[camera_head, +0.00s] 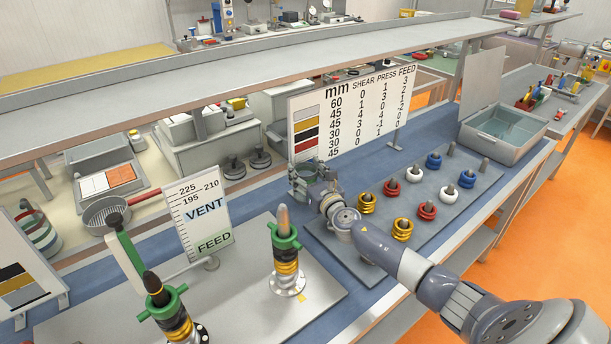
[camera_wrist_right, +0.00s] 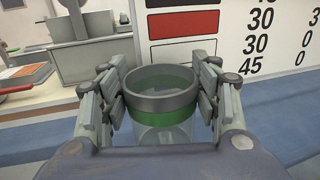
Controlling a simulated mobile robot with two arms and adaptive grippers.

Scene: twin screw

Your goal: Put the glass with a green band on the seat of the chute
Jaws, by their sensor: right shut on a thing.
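The glass with a green band (camera_wrist_right: 165,118) is clear, with a grey rim, and stands upright between the fingers of my right gripper (camera_wrist_right: 165,98) in the right wrist view. In the head view my right gripper (camera_head: 313,181) is shut on the glass in front of the number board, above the back left of the grey peg plate; the arm hides part of this area. Whether the glass touches anything below cannot be told. I cannot tell for sure which thing is the chute or its seat. My left gripper does not show.
Two screw posts with green collars (camera_head: 285,247) (camera_head: 166,304) stand on a grey plate at front left. The peg plate (camera_head: 333,237) bears several coloured rings. The number board (camera_head: 350,112), VENT/FEED sign (camera_head: 203,215) and open grey box (camera_head: 502,131) stand around it.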

